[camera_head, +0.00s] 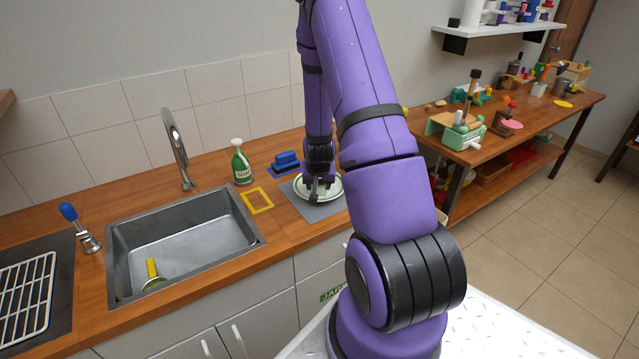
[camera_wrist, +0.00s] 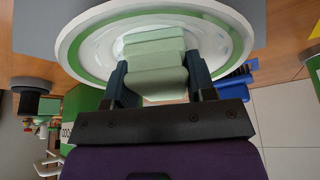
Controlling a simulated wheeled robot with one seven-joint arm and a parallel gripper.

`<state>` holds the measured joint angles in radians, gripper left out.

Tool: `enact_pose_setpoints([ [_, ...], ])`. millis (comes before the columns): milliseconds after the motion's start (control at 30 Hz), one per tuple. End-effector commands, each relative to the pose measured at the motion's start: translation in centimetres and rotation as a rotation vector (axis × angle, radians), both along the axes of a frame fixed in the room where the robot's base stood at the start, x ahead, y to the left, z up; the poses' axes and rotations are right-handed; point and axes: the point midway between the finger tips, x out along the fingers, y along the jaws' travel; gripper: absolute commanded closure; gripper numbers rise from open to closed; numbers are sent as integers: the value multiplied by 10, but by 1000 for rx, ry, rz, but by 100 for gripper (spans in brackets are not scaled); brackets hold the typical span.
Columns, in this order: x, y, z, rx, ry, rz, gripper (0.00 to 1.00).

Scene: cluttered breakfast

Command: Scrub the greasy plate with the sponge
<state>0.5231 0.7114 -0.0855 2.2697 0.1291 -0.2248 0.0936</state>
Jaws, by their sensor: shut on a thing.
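The plate (camera_head: 334,189) is white with a green ring and lies on a grey mat (camera_head: 308,209) right of the sink. It fills the top of the wrist view (camera_wrist: 88,48), with faint pale smears on its white middle. The sponge is a pale green block (camera_wrist: 156,82) between my gripper's two fingers. My gripper (camera_head: 316,191) is shut on it, low over the plate; it also shows in the wrist view (camera_wrist: 158,78). The sponge's far end appears to be at the plate's surface, but I cannot tell whether it touches. In the head view the sponge is hidden by my gripper.
A green soap bottle (camera_head: 241,165) stands behind a yellow square outline (camera_head: 249,193). A blue block-shaped thing (camera_head: 286,158) sits on a blue mat behind the plate. The sink (camera_head: 190,240) at left holds a yellow-handled item (camera_head: 152,268). A cluttered wooden table (camera_head: 560,108) stands at right.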

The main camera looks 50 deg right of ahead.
Motion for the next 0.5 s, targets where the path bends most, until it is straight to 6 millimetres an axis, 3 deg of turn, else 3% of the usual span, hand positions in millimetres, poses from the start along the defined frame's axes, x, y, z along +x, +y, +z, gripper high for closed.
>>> enact_pose_setpoints([
  [500, -10, -28, 0, 1, 4, -3, 73],
])
